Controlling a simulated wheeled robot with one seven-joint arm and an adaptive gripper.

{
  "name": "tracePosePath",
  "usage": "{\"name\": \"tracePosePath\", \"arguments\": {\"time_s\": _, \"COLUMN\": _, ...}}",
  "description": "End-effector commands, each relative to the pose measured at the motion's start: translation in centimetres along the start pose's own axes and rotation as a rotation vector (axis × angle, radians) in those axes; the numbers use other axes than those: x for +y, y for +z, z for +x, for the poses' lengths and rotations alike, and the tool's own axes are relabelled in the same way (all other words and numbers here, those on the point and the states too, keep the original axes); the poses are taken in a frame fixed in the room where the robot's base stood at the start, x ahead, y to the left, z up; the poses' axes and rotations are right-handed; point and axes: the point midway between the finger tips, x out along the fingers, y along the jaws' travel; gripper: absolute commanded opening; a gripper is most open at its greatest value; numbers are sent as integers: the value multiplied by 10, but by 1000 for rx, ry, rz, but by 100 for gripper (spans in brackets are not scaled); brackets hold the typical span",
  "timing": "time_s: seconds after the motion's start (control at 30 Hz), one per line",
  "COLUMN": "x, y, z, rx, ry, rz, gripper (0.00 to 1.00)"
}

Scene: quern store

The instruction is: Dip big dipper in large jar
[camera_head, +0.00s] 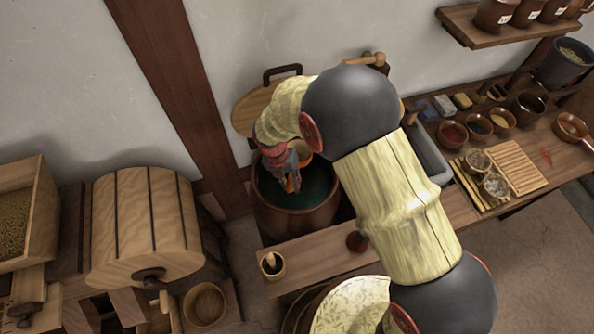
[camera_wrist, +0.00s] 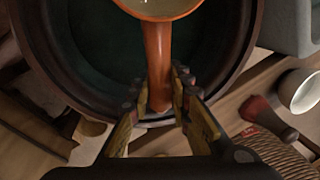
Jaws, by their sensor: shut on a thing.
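The large jar (camera_head: 296,219) is a wide dark-brown vessel at the left end of the wooden counter. Dark green contents fill its inside. My gripper (camera_wrist: 162,100) is shut on the orange-brown handle of the big dipper (camera_wrist: 158,50). The dipper's bowl, with a pale inside, is over the jar's mouth, cut off by the top edge of the wrist view. In the head view my gripper (camera_head: 292,180) is over the jar's opening. I cannot tell whether the bowl touches the contents.
A round wooden lid (camera_head: 252,108) leans against the wall behind the jar. Small bowls (camera_head: 478,124) and a slatted board (camera_head: 518,166) lie farther right. A small cup (camera_head: 272,266) is at the counter's front left.

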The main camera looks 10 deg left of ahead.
Motion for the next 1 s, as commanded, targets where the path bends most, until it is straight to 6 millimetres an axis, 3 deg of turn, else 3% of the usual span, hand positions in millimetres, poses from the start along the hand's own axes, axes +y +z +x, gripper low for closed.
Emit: {"name": "tracePosePath", "arguments": {"time_s": 1.0, "x": -9, "y": 0, "z": -45, "rx": -1, "ry": 0, "rz": 0, "gripper": 0}}
